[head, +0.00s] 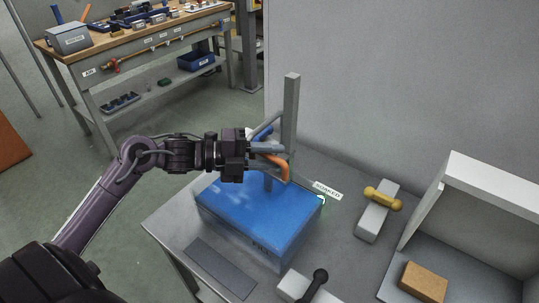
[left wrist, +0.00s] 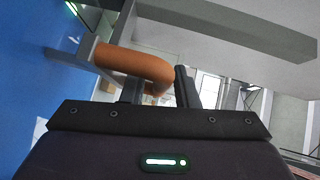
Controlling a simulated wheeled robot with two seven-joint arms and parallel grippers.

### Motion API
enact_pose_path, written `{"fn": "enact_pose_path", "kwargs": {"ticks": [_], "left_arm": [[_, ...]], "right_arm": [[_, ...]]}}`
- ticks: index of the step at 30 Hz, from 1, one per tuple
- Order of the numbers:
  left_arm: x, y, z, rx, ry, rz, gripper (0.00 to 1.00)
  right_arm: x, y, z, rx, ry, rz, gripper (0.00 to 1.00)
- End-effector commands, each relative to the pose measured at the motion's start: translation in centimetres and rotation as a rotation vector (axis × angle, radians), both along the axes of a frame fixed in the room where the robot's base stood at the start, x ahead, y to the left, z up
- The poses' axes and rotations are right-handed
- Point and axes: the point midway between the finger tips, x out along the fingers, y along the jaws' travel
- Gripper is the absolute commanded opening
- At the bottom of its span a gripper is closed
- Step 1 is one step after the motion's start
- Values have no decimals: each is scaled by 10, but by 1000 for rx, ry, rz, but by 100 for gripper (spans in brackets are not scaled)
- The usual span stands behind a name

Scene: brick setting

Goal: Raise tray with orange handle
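A curved orange handle (head: 275,165) stands above a box-shaped tank with a blue top (head: 255,212). No tray shows clearly below the handle. My left gripper (head: 268,149) is at the handle, over the back of the tank. In the left wrist view the orange handle (left wrist: 135,64) crosses one finger, and its end lies between the two fingers (left wrist: 160,88). The fingers are a little apart. Whether they press on the handle I cannot tell. My right gripper is in neither view.
A grey upright post (head: 291,115) stands right behind the handle. A "SOAKED" label (head: 327,190) lies beside the tank. To the right are a grey block with a yellow handle (head: 383,198) and a white open box (head: 485,215) near a brown block (head: 423,282). A black-handled piece (head: 318,283) is in front.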

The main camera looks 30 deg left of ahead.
Motion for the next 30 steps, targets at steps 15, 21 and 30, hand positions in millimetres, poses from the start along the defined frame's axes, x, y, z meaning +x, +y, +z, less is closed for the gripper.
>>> {"fn": "enact_pose_path", "kwargs": {"ticks": [15, 21, 30], "left_arm": [[0, 0, 5, 1, 0, 0, 0], [0, 0, 56, 4, -7, -2, 0], [0, 1, 114, -1, -7, 1, 0]], "right_arm": [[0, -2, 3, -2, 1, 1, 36], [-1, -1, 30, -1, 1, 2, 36], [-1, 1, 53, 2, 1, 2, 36]]}}
